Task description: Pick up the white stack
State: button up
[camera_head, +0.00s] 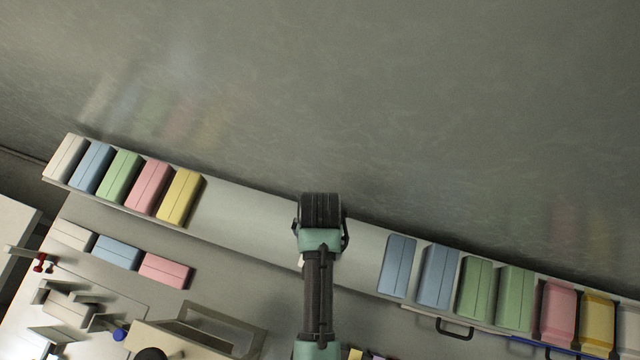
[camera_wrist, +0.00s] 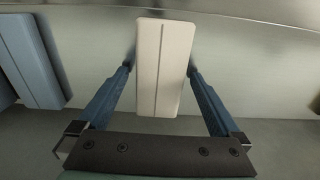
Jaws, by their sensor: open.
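A white stack (camera_wrist: 163,65) stands in the middle of the wrist view, a tall pale block with a line down its face. My gripper (camera_wrist: 159,71) is open, with one blue finger on each side of the white stack. A narrow gap seems to show at each fingertip; contact cannot be told. In the head view my gripper (camera_head: 321,210) is over the middle of the long shelf (camera_head: 250,215), and the stack under it is hidden there.
A blue stack (camera_wrist: 30,55) is left of the white one; it seems to be the blue stack (camera_head: 398,265) right of my gripper. More coloured stacks line both shelf ends, including another white one (camera_head: 65,157). The shelf is bare between my gripper and the yellow stack (camera_head: 180,197).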

jog(key=c, duration=1.2)
jog(key=shift+r, duration=0.1)
jog(key=shift+c, duration=0.2)
